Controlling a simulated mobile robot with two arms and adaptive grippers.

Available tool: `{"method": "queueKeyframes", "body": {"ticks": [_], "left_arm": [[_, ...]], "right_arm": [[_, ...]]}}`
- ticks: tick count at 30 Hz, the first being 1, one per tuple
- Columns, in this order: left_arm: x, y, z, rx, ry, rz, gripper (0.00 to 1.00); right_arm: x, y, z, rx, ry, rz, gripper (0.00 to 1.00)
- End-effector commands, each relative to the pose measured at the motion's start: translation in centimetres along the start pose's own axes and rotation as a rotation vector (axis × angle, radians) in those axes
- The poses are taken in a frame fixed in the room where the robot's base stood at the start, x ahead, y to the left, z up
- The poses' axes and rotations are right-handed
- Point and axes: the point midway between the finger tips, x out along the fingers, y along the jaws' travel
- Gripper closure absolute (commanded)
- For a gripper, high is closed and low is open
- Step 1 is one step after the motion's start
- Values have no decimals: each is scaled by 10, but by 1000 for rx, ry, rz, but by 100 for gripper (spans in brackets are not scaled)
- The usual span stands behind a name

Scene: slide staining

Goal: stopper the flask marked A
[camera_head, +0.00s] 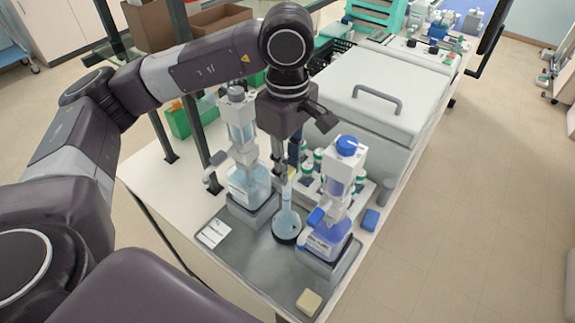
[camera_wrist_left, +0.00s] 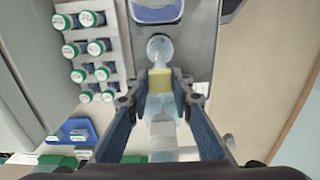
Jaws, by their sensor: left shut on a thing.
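The flask (camera_head: 287,222), round with a long thin neck and pale blue contents, stands upright on the grey tray (camera_head: 232,246). A yellow band (camera_head: 291,172) shows high on its neck; the band also shows in the left wrist view (camera_wrist_left: 159,80), with the round flask body (camera_wrist_left: 160,48) beyond it. My left gripper (camera_head: 288,160) is over the neck, shut on a pale, clear piece (camera_wrist_left: 161,106) that looks like the stopper, in line with the neck. I cannot tell whether it is seated. No letter is readable. My right gripper is not in view.
A clear dispenser bottle (camera_head: 249,183) stands left of the flask, and a blue one (camera_head: 327,240) stands close on its right. Green-capped vials (camera_wrist_left: 96,47) sit in a rack nearby. A white card (camera_head: 213,233) and a tan block (camera_head: 309,301) lie on the tray.

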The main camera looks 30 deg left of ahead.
Motion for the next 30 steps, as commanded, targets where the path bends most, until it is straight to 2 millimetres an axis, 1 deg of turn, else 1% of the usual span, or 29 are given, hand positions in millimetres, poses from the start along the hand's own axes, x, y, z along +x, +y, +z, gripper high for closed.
{"method": "queueKeyframes", "body": {"ticks": [11, 12, 17, 18, 23, 24, 27, 30], "left_arm": [[0, 0, 0, 0, 0, 0, 89], [0, 0, 0, 0, 0, 0, 78], [0, 0, 0, 0, 0, 0, 61], [0, 0, 0, 0, 0, 0, 59], [0, 0, 0, 0, 0, 0, 59], [0, 0, 0, 0, 0, 0, 57], [0, 0, 0, 0, 0, 0, 46], [0, 0, 0, 0, 0, 0, 44]], "right_arm": [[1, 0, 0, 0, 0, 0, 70], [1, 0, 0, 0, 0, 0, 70], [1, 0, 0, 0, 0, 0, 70], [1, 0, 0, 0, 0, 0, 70], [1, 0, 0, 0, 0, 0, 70], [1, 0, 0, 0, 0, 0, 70], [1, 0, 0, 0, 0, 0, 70], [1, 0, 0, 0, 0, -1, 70]]}}
